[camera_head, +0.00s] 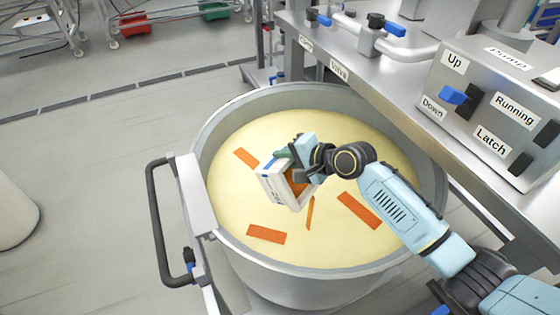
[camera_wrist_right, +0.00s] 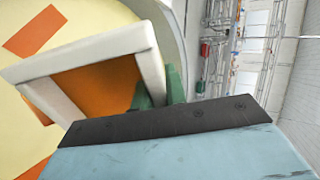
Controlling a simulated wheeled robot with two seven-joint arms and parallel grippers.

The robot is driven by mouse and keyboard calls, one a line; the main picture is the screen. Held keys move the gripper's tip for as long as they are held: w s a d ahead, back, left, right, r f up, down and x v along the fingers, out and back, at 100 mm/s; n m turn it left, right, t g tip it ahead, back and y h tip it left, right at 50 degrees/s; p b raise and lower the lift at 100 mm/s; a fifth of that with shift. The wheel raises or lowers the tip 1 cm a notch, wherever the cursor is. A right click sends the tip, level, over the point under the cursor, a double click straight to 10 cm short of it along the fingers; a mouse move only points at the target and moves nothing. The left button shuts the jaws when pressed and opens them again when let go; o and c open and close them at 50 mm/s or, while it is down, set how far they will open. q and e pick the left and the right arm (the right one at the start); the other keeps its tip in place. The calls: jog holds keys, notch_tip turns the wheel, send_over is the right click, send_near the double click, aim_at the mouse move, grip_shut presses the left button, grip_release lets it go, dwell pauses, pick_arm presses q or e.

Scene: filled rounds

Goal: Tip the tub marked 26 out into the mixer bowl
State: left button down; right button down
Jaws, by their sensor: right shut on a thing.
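My right gripper (camera_head: 294,153) is shut on a white tub (camera_head: 272,187) and holds it tilted over the mixer bowl (camera_head: 205,135). The number on the tub is too small to read. Orange pieces show inside the tub's open mouth. In the right wrist view the tub's pale rim (camera_wrist_right: 95,48) frames an orange slab (camera_wrist_right: 98,88), beside green fingertips. The bowl holds a pale yellow mass (camera_head: 330,125). Several orange strips (camera_head: 266,234) lie on it, and one narrow strip (camera_head: 310,213) is just below the tub. My left gripper is not in view.
A steel bench (camera_head: 335,50) with valves runs along the bowl's far right. A control box (camera_head: 490,100) with labelled switches stands on it. A dark handle (camera_head: 155,220) juts from the bowl's left side. Open floor lies to the left.

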aim_at(293, 161)
jog(key=shift+s+d+r+t+y+b, duration=0.15)
jog(key=shift+s+d+t+y+b, duration=0.3)
jog(key=shift+b, duration=0.75)
jog(key=shift+s+d+t+y+b, duration=0.2)
jog(key=shift+d+t+y+b, duration=0.3)
jog(key=shift+b, duration=0.65)
jog(key=shift+s+d+r+t+y+b, duration=0.25)
jog(key=shift+d+y+b, duration=0.1)
jog(key=shift+b, duration=0.7)
jog(key=shift+a+f, duration=0.1)
dwell(2.6)
